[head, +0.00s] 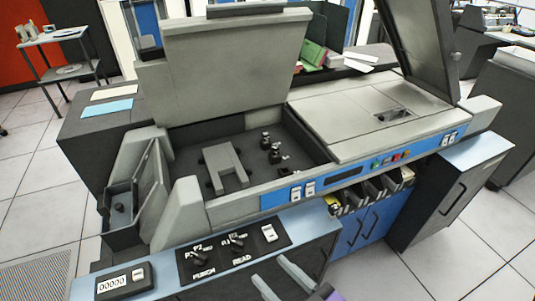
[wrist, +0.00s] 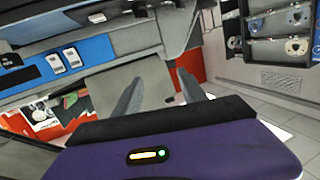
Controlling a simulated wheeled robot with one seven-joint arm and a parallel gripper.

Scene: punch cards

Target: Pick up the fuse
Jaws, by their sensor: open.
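I cannot single out a fuse for sure in either view. In the head view, the open bay (head: 192,158) of the grey card machine holds a grey bracket (head: 225,165) and small dark parts (head: 266,140) with pale bits; one of these may be the fuse, but they are too small to tell. My gripper (head: 272,269) is at the bottom of the head view, in front of the machine and apart from the bay. In the wrist view, its two grey fingers (wrist: 160,78) stand apart with nothing between them.
The raised lid (head: 225,65) stands open behind the bay. A panel with PUNCH and READ knobs (head: 235,240) lies along the front. Blue drawers (head: 370,225) and a dark cabinet (head: 445,195) stand to the right. Tiled floor (head: 390,280) is clear at the lower right.

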